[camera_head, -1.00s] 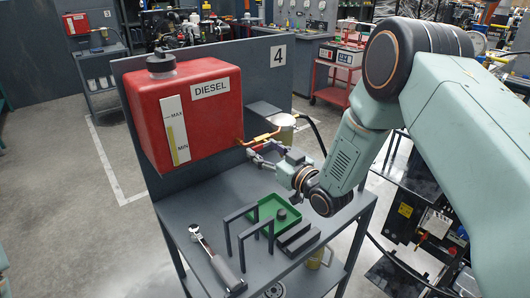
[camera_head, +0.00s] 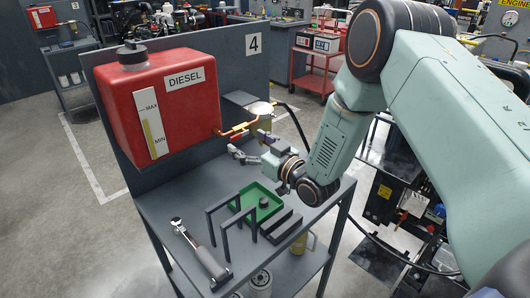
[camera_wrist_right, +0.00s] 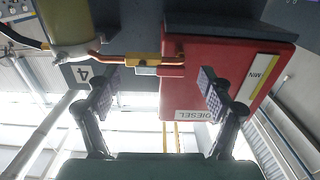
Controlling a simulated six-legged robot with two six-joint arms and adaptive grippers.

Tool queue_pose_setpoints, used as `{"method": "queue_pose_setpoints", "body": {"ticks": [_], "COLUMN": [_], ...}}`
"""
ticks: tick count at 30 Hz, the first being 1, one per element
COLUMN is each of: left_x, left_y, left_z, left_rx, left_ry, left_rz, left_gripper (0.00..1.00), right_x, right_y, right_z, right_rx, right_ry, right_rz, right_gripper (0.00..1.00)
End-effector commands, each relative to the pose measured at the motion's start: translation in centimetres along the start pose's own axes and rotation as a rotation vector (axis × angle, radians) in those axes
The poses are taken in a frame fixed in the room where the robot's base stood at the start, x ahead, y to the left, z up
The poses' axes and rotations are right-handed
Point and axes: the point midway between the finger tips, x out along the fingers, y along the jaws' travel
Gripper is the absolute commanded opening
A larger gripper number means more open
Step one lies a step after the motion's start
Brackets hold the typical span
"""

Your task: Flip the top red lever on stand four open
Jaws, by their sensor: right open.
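In the right wrist view, upside down, the line carries a yellow valve block (camera_wrist_right: 146,62). A small red bar (camera_wrist_right: 173,64) beside the block looks like the lever; it blends with the tank. My right gripper (camera_head: 250,145) is open and empty just in front of the valve. Its fingers (camera_wrist_right: 158,92) spread on both sides of the valve, apart from it. My left gripper is out of view.
The stand's grey top (camera_head: 180,205) holds a green tray (camera_head: 270,212), dark bracket frames (camera_head: 222,222) and a ratchet wrench (camera_head: 203,257). A dark hose (camera_head: 298,125) curves behind the right gripper. A red cart (camera_head: 318,65) stands behind.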

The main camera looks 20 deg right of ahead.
Motion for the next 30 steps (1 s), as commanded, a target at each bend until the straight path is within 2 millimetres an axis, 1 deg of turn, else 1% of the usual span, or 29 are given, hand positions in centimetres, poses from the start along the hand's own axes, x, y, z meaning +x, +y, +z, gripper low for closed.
{"method": "queue_pose_setpoints", "body": {"ticks": [1,6,12,15,21,30], "left_x": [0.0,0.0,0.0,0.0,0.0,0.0], "left_y": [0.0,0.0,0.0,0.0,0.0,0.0], "left_z": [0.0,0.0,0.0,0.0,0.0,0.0], "left_rx": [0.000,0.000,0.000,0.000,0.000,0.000], "left_ry": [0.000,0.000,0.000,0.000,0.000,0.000], "left_rz": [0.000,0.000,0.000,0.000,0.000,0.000], "left_gripper": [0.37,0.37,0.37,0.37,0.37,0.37], "right_x": [-1.0,-4.6,-7.8,-8.8,-9.9,-10.1], "right_y": [0.1,0.1,0.1,0.1,0.0,0.0], "right_z": [-0.1,-0.1,0.0,0.0,0.0,0.0], "right_rx": [0.004,0.008,0.005,0.004,0.001,0.000], "right_ry": [0.000,0.001,0.000,0.000,0.001,0.001], "right_rz": [0.004,0.005,0.005,0.005,0.001,0.000], "right_gripper": [0.81,0.81,0.81,0.81,0.81,0.81]}}
